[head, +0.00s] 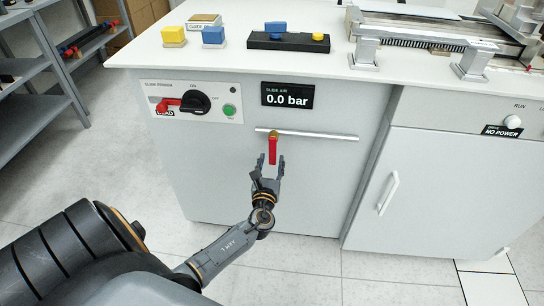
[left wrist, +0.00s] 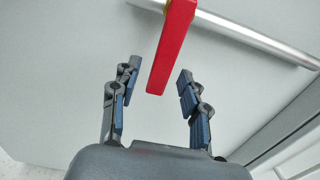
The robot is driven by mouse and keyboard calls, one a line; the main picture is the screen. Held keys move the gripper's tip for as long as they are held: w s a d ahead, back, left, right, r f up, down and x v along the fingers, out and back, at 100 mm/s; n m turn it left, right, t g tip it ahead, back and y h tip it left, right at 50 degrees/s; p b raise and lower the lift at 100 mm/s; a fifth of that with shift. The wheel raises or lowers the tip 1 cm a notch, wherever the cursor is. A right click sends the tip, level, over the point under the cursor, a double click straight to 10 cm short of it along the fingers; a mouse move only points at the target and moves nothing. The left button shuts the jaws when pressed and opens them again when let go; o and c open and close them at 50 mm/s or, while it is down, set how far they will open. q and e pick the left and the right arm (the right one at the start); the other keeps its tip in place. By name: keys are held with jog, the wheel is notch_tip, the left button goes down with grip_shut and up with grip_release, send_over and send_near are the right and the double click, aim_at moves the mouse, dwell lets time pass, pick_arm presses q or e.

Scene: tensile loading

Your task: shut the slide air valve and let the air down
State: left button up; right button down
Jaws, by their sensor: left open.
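The slide air valve's red lever (head: 273,148) hangs down, crosswise to the horizontal silver pipe (head: 320,135) on the cabinet front. My left gripper (head: 269,164) is open just below the lever. In the left wrist view, the lever (left wrist: 173,45) comes down from the top, and its lower end is between the open fingers (left wrist: 158,82), with gaps visible on both sides. The slide air display (head: 287,95) above the pipe reads 0.0 bar. My right gripper is not in view.
A slide power panel (head: 192,102) with a black rotary switch, a red tag and a green button is left of the display. The white worktop (head: 235,60) overhangs above. A cabinet door handle (head: 388,192) and a "NO POWER" label (head: 502,131) are at right.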

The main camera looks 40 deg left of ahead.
pick_arm(q)
jog(key=v, duration=0.9)
jog(key=shift+s, duration=0.1)
